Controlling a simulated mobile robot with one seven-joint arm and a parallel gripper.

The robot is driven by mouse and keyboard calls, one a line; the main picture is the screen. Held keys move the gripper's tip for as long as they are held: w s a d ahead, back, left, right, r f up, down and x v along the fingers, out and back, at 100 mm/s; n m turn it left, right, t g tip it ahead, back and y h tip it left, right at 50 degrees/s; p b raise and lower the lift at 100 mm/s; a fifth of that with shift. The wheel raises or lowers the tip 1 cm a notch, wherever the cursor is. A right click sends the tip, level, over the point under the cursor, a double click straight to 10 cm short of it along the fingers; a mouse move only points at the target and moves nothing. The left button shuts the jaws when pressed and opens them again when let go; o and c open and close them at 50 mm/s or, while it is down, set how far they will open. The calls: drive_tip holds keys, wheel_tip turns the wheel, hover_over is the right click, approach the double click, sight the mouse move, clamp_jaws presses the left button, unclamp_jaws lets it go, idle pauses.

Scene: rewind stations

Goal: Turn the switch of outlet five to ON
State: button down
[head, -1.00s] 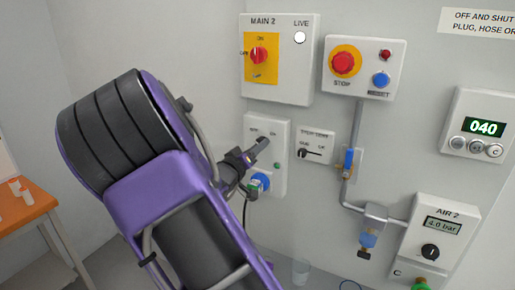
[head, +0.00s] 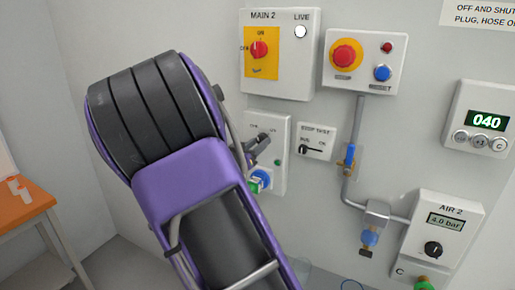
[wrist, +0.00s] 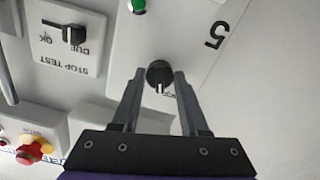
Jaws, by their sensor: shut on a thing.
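The outlet five panel (head: 282,140) is a white wall box, left of centre in the head view. In the wrist view its surface (wrist: 185,30) carries an upside-down number 5. Its switch (wrist: 159,73) is a round black knob with a white pointer line, which points toward the bottom of the wrist picture. My gripper (wrist: 160,78) has one finger on each side of the knob and is shut on it. In the head view my gripper (head: 261,141) is at the upper part of the panel and hides the knob. The position labels are partly covered and hard to read.
A blue plug (head: 260,181) sits low on the panel, partly behind my arm. The STOP TEST switch box (head: 316,141) is close on the right. The MAIN 2 box (head: 285,80) and the red stop button (head: 344,56) are above. A blue-handled valve (head: 349,156) stands farther right.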

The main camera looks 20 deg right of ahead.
drive_tip(key=shift+w+a+m+b, duration=0.1)
drive_tip(key=shift+m+b, duration=3.8)
drive_tip(key=shift+m, duration=2.6)
drive_tip(key=shift+c, duration=2.1)
unclamp_jaws()
drive_tip(key=shift+a, duration=0.1)
drive_tip(key=p+v, duration=0.1)
drive_tip(key=v, duration=1.6)
